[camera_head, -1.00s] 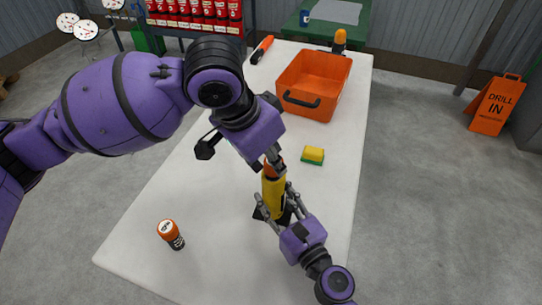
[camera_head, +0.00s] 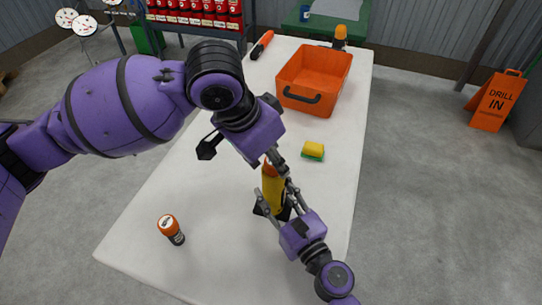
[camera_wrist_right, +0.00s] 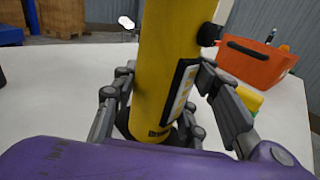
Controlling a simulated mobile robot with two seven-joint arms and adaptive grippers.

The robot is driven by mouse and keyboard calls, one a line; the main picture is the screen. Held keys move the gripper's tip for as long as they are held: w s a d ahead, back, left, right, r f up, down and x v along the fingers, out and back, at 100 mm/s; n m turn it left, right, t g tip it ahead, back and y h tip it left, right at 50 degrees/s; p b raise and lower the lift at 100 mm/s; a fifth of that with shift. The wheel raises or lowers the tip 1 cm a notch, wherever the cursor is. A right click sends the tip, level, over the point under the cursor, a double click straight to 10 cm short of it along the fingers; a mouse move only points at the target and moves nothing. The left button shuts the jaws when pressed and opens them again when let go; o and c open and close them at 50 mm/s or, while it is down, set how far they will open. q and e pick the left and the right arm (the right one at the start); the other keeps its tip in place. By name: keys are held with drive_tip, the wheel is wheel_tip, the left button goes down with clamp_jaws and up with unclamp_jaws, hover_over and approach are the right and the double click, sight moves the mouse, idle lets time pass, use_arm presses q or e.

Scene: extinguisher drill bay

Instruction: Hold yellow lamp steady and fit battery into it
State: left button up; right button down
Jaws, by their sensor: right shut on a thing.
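The yellow lamp (camera_head: 273,192) stands upright on the white table. In the right wrist view its yellow body (camera_wrist_right: 165,70), with a dark-edged label, runs out of the top of the frame. My right gripper (camera_head: 276,208) is shut around its lower body; its fingers also show in the right wrist view (camera_wrist_right: 160,108). My left gripper (camera_head: 273,160) is at the lamp's top, beside an orange part (camera_head: 267,169). I cannot tell whether that part is a held battery or the lamp's own end. The left fingers are too small and overlapped to read.
An orange-and-black cylinder (camera_head: 171,229) is at the table's near left. A yellow-and-green sponge (camera_head: 313,151) lies right of the grippers. An orange bin (camera_head: 313,79) stands at the back, with an orange-and-black item (camera_head: 262,45) beside it. The table's (camera_head: 225,270) near middle is clear.

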use_arm(q)
drive_tip(key=shift+r, duration=0.1)
drive_tip(key=v, duration=1.2)
use_arm(e)
drive_tip(key=c, duration=1)
unclamp_jaws()
